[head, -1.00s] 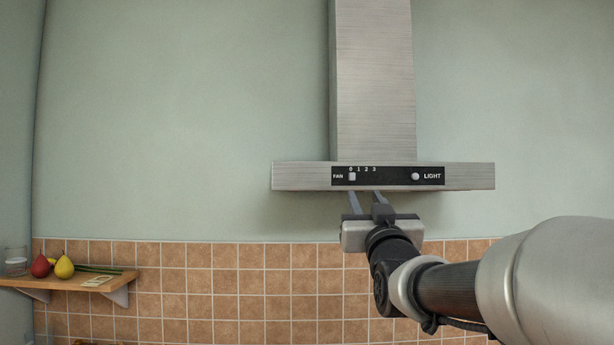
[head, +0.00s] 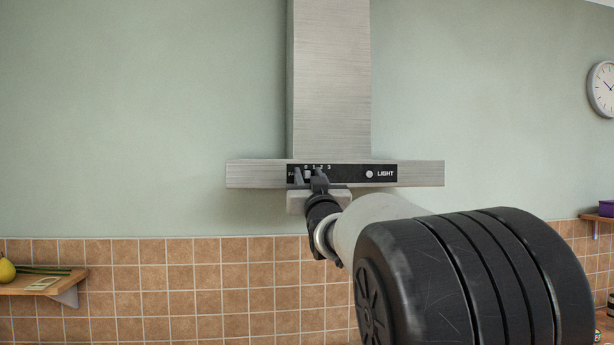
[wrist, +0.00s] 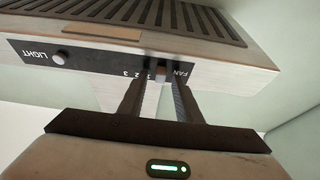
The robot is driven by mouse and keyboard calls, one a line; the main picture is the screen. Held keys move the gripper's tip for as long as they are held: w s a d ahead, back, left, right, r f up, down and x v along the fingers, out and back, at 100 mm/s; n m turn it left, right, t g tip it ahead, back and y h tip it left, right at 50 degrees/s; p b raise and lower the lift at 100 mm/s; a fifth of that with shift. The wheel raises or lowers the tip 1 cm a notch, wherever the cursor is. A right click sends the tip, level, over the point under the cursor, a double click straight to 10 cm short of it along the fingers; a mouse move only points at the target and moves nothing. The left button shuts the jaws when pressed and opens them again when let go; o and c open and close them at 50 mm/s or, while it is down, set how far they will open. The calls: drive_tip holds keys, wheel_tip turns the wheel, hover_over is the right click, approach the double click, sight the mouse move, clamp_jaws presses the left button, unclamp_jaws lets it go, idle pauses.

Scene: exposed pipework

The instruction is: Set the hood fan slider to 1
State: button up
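The steel range hood (head: 425,174) hangs on the wall with a black control panel (head: 345,174) on its front. The small pale fan slider (head: 308,174) sits under the 0 of the scale 0 1 2 3. My gripper (head: 308,180) is at the panel with its fingers apart, one on each side of the slider. In the wrist view the slider (wrist: 160,71) shows between the two fingertips (wrist: 162,84), with the FAN label to its right. I cannot tell whether either finger touches it. The finger tips partly cover the scale.
The round light knob (head: 369,174) is on the same panel, right of my gripper. A shelf (head: 40,284) with a pear is at the lower left. A clock (head: 604,88) hangs at the far right. The wall around the hood is clear.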

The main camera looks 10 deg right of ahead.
clamp_jaws()
drive_tip(key=shift+d, duration=0.1)
drive_tip(key=shift+d+f+b, duration=0.15)
drive_tip(key=shift+d+b, duration=0.15)
drive_tip(key=shift+b, duration=0.25)
drive_tip(key=shift+d+b, duration=0.3)
drive_tip(key=shift+d, duration=0.3)
unclamp_jaws()
drive_tip(key=shift+s, duration=0.1)
drive_tip(key=b+v, duration=0.5)
drive_tip(key=v, duration=1.2)
